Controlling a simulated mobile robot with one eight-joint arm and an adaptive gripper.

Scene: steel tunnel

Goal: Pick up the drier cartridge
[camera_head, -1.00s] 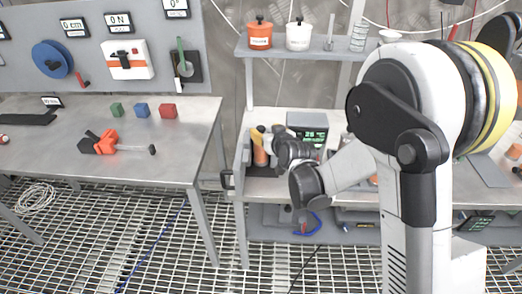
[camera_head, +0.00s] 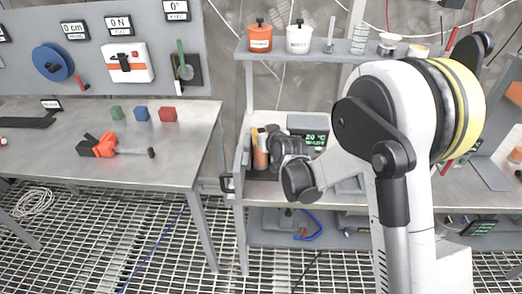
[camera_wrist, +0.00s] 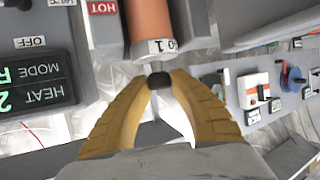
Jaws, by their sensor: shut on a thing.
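The drier cartridge, an orange cylinder (camera_head: 261,154), stands upright in the bay at the left end of the bench, beside the heater unit. In the wrist view the orange cylinder (camera_wrist: 149,22) has a white label band and a narrow neck ending in a dark knob (camera_wrist: 160,80). My gripper (camera_wrist: 159,82) is shut on that dark knob, with a yellow finger on each side. In the head view my gripper (camera_head: 262,133) is at the cartridge's top, partly hidden by my wrist. Whether the cartridge's base touches anything is hidden.
The heater unit (camera_head: 308,137) with a green display stands just right of the cartridge. A shelf (camera_head: 345,55) with an orange jar (camera_head: 260,38) and a white jar (camera_head: 298,38) hangs above. The left table (camera_head: 60,170) holds several blocks and an orange-black tool.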

